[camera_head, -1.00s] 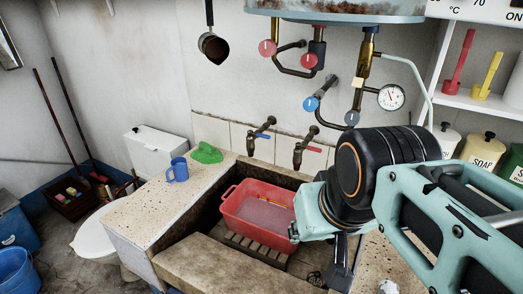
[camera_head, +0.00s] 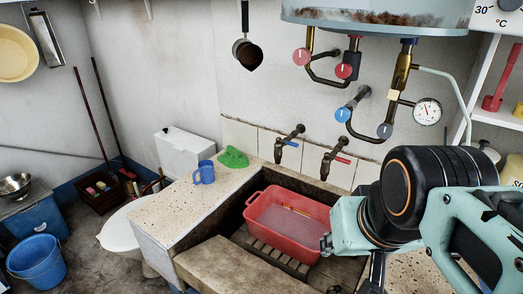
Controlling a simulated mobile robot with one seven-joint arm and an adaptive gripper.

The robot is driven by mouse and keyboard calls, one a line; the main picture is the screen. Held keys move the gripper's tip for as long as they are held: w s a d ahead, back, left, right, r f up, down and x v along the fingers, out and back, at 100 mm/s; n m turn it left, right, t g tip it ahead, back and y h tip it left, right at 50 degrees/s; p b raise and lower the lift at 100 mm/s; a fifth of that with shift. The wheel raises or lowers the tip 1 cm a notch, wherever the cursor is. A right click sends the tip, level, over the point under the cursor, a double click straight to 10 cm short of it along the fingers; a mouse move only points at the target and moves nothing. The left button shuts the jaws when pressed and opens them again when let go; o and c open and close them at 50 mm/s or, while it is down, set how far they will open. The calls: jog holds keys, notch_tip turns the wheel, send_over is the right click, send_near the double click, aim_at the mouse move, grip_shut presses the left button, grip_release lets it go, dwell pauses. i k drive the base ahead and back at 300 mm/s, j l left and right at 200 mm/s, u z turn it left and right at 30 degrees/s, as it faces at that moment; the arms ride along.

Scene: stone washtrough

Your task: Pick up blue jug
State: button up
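The blue jug (camera_head: 204,173) stands upright on the speckled stone counter (camera_head: 172,212), left of the sunken basin. It is beside a green item (camera_head: 233,158), and its handle points left. My gripper (camera_head: 377,272) hangs at the lower right, over the right side of the basin and well away from the jug. Only a dark part of it shows below my wrist, cut off by the bottom edge. I cannot see its fingertips or whether it is open.
A red tub (camera_head: 290,230) sits on wooden slats in the basin, between my gripper and the jug. Two taps (camera_head: 290,142) (camera_head: 335,160) project from the wall above. A toilet (camera_head: 120,228) stands left of the counter, and a blue bucket (camera_head: 38,262) is on the floor.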

aim_at(206, 169)
jog(key=j+z, duration=0.15)
jog(key=j, duration=1.15)
jog(key=i+j, duration=0.1)
jog(key=j, duration=0.3)
jog(key=i+j, duration=0.1)
jog(key=j, duration=0.25)
jog(key=z, duration=0.05)
